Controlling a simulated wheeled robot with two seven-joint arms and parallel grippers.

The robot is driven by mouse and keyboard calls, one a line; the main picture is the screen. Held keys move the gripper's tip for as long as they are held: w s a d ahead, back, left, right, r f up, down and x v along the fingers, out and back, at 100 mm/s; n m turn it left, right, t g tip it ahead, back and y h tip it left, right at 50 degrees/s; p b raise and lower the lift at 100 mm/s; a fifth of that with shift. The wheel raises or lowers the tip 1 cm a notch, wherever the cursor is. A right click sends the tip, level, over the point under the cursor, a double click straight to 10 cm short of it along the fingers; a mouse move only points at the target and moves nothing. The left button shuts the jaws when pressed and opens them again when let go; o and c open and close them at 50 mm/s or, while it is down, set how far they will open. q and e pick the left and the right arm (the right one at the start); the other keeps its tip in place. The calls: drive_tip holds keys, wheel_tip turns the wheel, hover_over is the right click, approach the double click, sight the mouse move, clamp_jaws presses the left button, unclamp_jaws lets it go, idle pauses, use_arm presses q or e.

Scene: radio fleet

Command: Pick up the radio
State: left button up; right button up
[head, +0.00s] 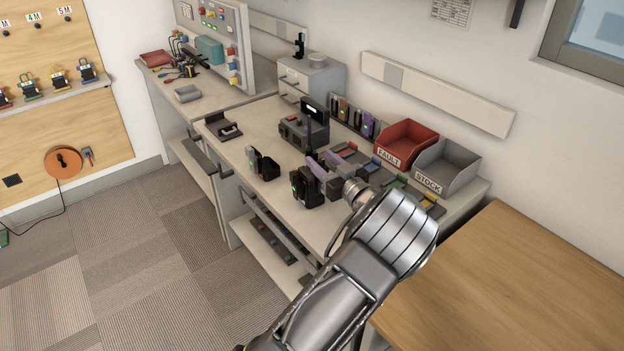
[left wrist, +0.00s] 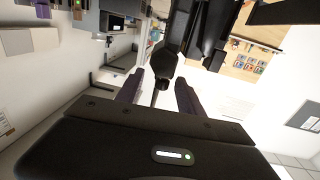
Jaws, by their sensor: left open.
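A black radio (head: 308,186) with a small green light stands upright in a dark charger near the front edge of the workbench. A second black radio (head: 264,164) stands in a similar holder to its left. My left gripper (head: 319,172) is at the near radio's upper right side, its pale purple fingers apart. In the left wrist view the two fingers (left wrist: 159,95) are open, with a dark, narrow part between or beyond them; I cannot tell whether they touch it. The gripper partly hides the bench behind it. My right gripper is not in view.
The workbench (head: 228,150) also holds a dark device (head: 303,131), several radios in a rack at the wall, a red FAULT bin (head: 408,142) and a grey STOCK bin (head: 446,168). A wooden table (head: 520,285) stands at right. The bench's left front is mostly clear.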

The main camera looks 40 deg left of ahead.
sight(314, 152)
use_arm(q)
drive_tip(key=shift+w+a, duration=0.2)
drive_tip(key=shift+a, duration=0.3)
drive_tip(key=shift+w+a+r, duration=0.1)
drive_tip(key=shift+a, duration=0.25)
drive_tip(key=p+x, duration=0.1)
drive_tip(key=x, duration=0.2)
drive_tip(key=shift+a+r+p, duration=0.2)
drive_tip(key=shift+a+p, duration=0.05)
drive_tip(key=shift+p, duration=0.1)
drive_tip(key=shift+w+a+f, duration=0.1)
drive_tip(key=shift+w+a, duration=0.15)
drive_tip(key=shift+a, duration=0.2)
drive_tip(key=shift+c, duration=0.5)
clamp_jaws()
